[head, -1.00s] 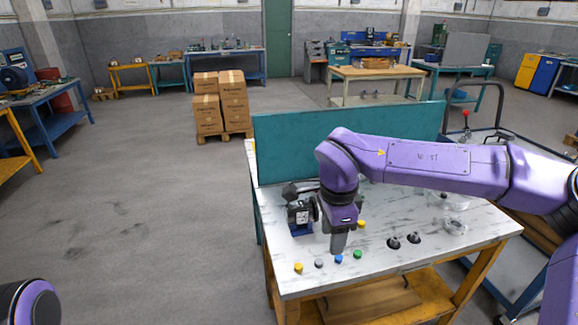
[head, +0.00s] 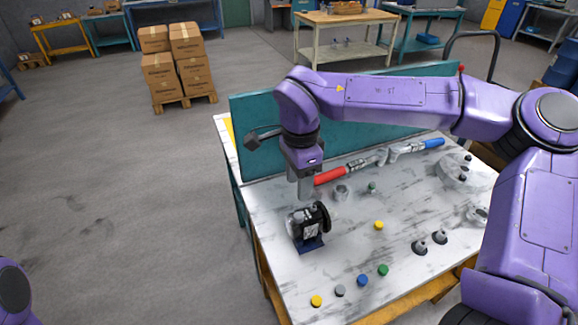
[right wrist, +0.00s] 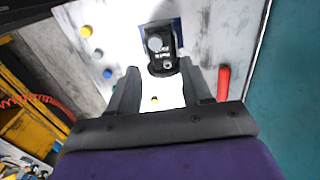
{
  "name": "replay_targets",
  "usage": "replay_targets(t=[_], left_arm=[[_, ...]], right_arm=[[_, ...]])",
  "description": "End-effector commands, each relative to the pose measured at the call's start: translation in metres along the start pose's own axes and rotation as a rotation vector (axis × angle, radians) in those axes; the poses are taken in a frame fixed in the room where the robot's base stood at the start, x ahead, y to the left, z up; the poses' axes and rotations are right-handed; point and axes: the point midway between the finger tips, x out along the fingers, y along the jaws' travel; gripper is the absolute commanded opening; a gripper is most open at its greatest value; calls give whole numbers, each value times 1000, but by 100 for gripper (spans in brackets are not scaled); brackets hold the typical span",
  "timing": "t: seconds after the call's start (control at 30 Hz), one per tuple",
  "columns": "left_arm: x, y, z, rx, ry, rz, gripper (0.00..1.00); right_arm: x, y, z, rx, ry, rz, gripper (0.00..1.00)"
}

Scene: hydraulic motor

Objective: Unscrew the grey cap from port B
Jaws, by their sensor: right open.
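The black motor (head: 306,226) stands on a blue base on the marbled table, and its top also shows in the right wrist view (right wrist: 164,66). A round grey cap (right wrist: 155,44) sits on the motor in that view; port letters are too small to read. A loose grey cap (head: 340,291) lies on the table front. My right gripper (head: 305,194) points down, just behind and above the motor in the head view. Its fingers (right wrist: 160,92) are apart with nothing between them. Only a purple part of my left arm shows, at the lower left; its gripper is out of view.
Loose yellow (head: 316,301), blue (head: 362,281) and green (head: 383,270) caps line the front edge. Another yellow cap (head: 379,225) lies right of the motor. A red-handled tool (head: 331,175) lies near the teal back panel (head: 250,135). Two dark knobbed parts (head: 420,247) stand at the right.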

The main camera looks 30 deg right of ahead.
Motion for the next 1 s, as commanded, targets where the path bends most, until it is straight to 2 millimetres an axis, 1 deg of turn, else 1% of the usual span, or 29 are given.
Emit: replay_targets(t=[0.17,0.53,0.6,0.8,1.0], left_arm=[[13,1,6,1,-2,-1,43],[62,5,26,0,-1,0,43],[59,5,25,1,-1,-1,43],[63,6,27,0,-1,0,43],[64,6,27,0,-1,0,43]], right_arm=[[13,-2,2,-4,0,1,49],[59,-2,0,-2,0,-1,49],[63,-1,0,-1,0,3,49],[86,-1,0,-1,0,2,49],[90,-1,0,0,0,1,49]])
